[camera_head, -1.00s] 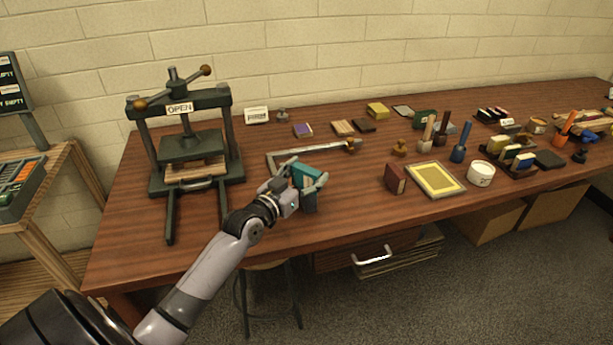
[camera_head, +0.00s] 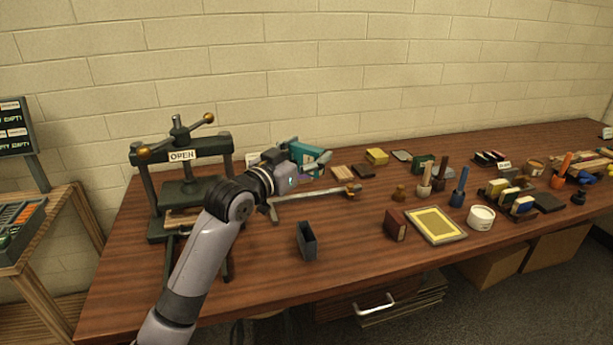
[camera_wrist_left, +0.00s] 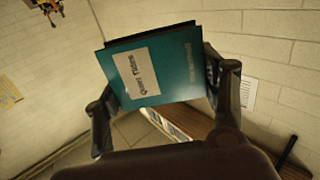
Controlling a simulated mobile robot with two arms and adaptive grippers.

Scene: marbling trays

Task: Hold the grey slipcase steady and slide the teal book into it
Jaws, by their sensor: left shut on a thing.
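My left gripper (camera_head: 308,167) is shut on the teal book (camera_head: 304,153) and holds it up above the back of the table. In the left wrist view the teal book (camera_wrist_left: 160,70) sits between the two fingers, with a white label on its cover. The grey slipcase (camera_head: 306,242) stands alone on the table nearer the front edge, its dark opening facing up. The book is apart from the slipcase, above and behind it. My right gripper is not in view.
A book press (camera_head: 185,185) with an OPEN sign stands at the left. A metal square (camera_head: 310,192) lies behind the slipcase. A dark red book (camera_head: 395,226) and a yellow framed panel (camera_head: 436,225) are to the right. The table around the slipcase is mostly clear.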

